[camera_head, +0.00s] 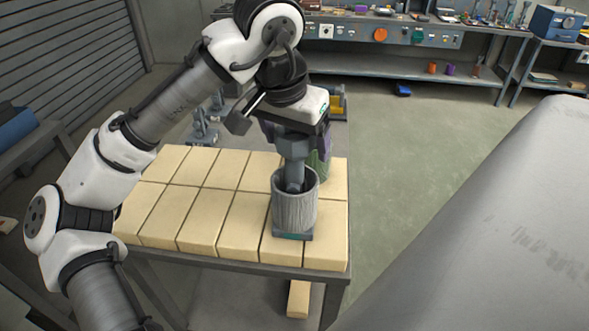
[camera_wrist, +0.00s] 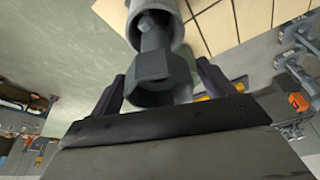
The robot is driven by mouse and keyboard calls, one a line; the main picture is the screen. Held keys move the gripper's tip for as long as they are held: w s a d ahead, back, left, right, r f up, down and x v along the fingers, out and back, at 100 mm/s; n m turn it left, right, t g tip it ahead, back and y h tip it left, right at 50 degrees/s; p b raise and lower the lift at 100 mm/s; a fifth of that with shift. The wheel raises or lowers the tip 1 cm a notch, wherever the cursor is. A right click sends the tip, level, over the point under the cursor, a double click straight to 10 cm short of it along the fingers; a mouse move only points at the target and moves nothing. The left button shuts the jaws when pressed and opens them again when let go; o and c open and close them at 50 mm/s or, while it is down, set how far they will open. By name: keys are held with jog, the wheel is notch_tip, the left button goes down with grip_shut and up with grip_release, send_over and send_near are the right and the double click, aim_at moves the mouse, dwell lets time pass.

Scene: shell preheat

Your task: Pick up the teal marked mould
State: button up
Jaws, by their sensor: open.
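The teal marked mould (camera_head: 295,207) is a ribbed grey cylinder standing upright on a small base with a teal mark, at the front right of the brick-topped table. A grey stem with a wider, faceted top rises from its mouth. My gripper (camera_head: 297,146) is above the mould, pointing down. In the wrist view the open fingers of my gripper (camera_wrist: 160,72) stand on either side of the faceted top, with gaps visible. The mould's round rim (camera_wrist: 178,30) shows beyond it. The teal mark is hidden in the wrist view.
A greenish object (camera_head: 319,168) stands close behind the mould, partly hidden by my gripper. The table top of pale bricks (camera_head: 205,215) is clear to the left. Grey metal parts (camera_head: 203,128) and yellow items stand beyond. A large grey surface (camera_head: 500,220) lies to the right.

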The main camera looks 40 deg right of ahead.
jog(key=shift+d+f, duration=0.1)
jog(key=shift+f, duration=0.3)
jog(key=shift+c, duration=0.3)
jog(key=c, duration=1.7)
